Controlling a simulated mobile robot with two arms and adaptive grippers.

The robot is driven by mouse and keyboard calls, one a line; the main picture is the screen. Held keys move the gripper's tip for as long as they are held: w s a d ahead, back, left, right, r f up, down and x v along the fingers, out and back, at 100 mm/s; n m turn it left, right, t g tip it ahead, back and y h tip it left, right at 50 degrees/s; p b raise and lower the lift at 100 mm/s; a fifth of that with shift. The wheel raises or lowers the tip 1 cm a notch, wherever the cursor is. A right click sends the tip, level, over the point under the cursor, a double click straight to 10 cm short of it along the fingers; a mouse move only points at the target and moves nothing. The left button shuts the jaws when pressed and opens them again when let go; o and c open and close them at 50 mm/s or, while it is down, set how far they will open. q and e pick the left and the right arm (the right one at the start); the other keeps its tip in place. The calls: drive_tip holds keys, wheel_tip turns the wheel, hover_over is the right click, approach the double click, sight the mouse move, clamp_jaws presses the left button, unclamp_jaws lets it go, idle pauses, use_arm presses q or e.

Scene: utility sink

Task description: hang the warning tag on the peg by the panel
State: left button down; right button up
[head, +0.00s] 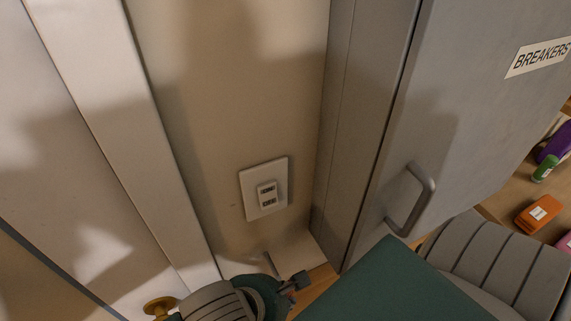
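A short grey peg (270,264) sticks out low on the beige wall, below a white switch plate (264,189) and left of the grey breaker panel (480,110). No warning tag shows in the head view. What looks like part of my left gripper (280,290), teal and dark, is at the bottom edge just below the peg. Its fingers are mostly hidden or cut off, so I cannot tell its opening or whether it holds anything. My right arm crosses the lower right, and its gripper is not visible.
The panel has a protruding handle (422,198) and a BREAKERS label (538,57). A brass knob (160,306) sits at the lower left by a pale door frame (120,120). Right of the panel, a wooden surface holds an orange box (538,213) and a green-capped container (545,168).

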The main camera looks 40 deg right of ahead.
use_arm(q)
drive_tip(key=shift+w+d+f+b, duration=0.2)
drive_tip(key=shift+w+d+b, duration=0.1)
drive_tip(key=shift+w, duration=0.55)
drive_tip(key=shift+w+d+f+b, duration=0.15)
drive_tip(key=shift+w+f+b, duration=0.15)
drive_tip(key=shift+w, duration=0.6)
drive_tip(key=shift+w+d+f+b, duration=0.15)
drive_tip(key=shift+w+d+b, duration=0.15)
drive_tip(key=shift+w, duration=0.55)
drive_tip(key=shift+a, duration=0.1)
drive_tip(key=c, duration=1.7)
unclamp_jaws()
drive_tip(key=shift+o, duration=0.7)
drive_tip(key=shift+a+r, duration=0.1)
drive_tip(key=shift+a, duration=0.05)
